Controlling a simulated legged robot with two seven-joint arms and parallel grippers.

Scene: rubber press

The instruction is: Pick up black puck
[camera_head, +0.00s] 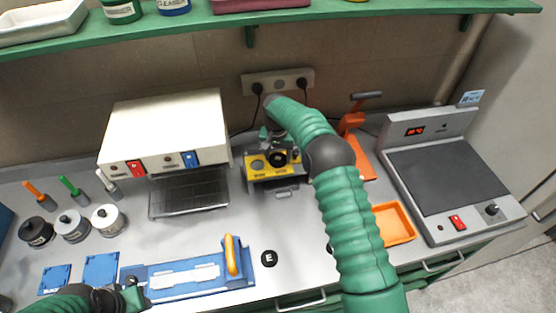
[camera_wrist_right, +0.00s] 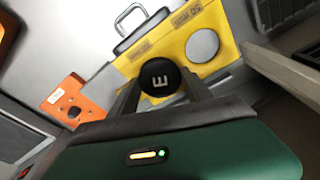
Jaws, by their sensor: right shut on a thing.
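My right gripper (camera_head: 279,152) is over the yellow fixture (camera_head: 254,163) at the back middle of the counter. In the right wrist view, it is shut on a black puck (camera_wrist_right: 159,77) marked with a white letter like an E. The puck is between the fingertips, above or at the edge of the yellow fixture (camera_wrist_right: 205,25); I cannot tell if they touch. A grey round recess (camera_wrist_right: 202,46) shows beside it. Another black puck (camera_head: 269,258) marked E lies on the front of the counter. My left gripper (camera_head: 133,298) is at the lower left, its jaws unclear.
A white oven-like unit (camera_head: 165,127) with a wire rack stands left of the fixture. An orange press (camera_head: 357,150) and orange tray (camera_head: 393,224) are to the right, near a hot plate (camera_head: 447,178). A blue board (camera_head: 190,276) lies in front. A green shelf (camera_head: 200,31) hangs above.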

